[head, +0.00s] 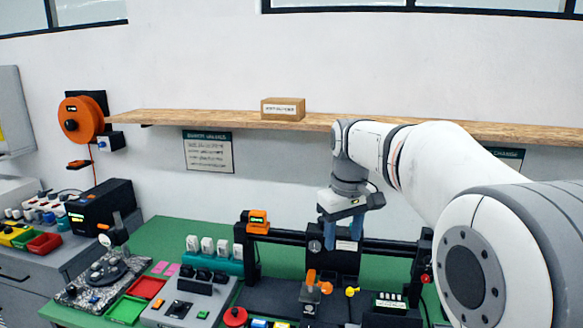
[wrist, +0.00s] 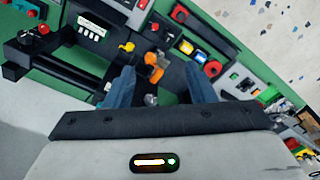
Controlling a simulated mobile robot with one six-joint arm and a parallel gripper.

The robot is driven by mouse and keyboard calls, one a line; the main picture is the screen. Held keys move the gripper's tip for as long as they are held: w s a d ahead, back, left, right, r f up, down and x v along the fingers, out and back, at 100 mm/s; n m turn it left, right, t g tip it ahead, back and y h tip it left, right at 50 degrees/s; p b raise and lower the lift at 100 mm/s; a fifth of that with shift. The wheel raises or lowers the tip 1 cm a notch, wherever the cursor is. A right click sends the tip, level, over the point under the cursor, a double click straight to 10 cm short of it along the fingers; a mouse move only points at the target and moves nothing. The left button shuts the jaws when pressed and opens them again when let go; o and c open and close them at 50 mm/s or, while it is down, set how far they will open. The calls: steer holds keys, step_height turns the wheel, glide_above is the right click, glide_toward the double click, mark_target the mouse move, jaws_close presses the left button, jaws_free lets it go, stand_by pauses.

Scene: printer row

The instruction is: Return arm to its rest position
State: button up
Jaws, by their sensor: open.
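My gripper (head: 342,228) hangs pointing down in front of the black printer frame (head: 290,238), with its blue fingers apart and nothing between them that I can make out. In the wrist view the two blue fingers of my gripper (wrist: 160,88) are spread wide. An orange part (wrist: 152,66) on the printer shows between and beyond them. My white and grey arm reaches in from the right of the head view. The gripper's exact height above the printer is hard to tell.
A wooden shelf (head: 215,119) with a cardboard box (head: 283,109) runs along the wall behind my arm. The green bench (head: 165,237) carries a grey control panel (head: 188,303), red tray (head: 146,287) and green tray (head: 127,310). An orange spool (head: 80,120) hangs left.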

steer(key=s+d+f+m+t+b, duration=0.1)
steer(key=s+d+f+m, duration=0.1)
steer(key=s+f, duration=0.4)
steer(key=s+d+f+m+t, duration=0.1)
steer(key=s+f, duration=0.5)
steer(key=s, duration=1)
steer(key=shift+s+d+m+t+b, duration=0.2)
steer(key=shift+d+m+t+b, duration=0.15)
steer(key=shift+d+m, duration=0.55)
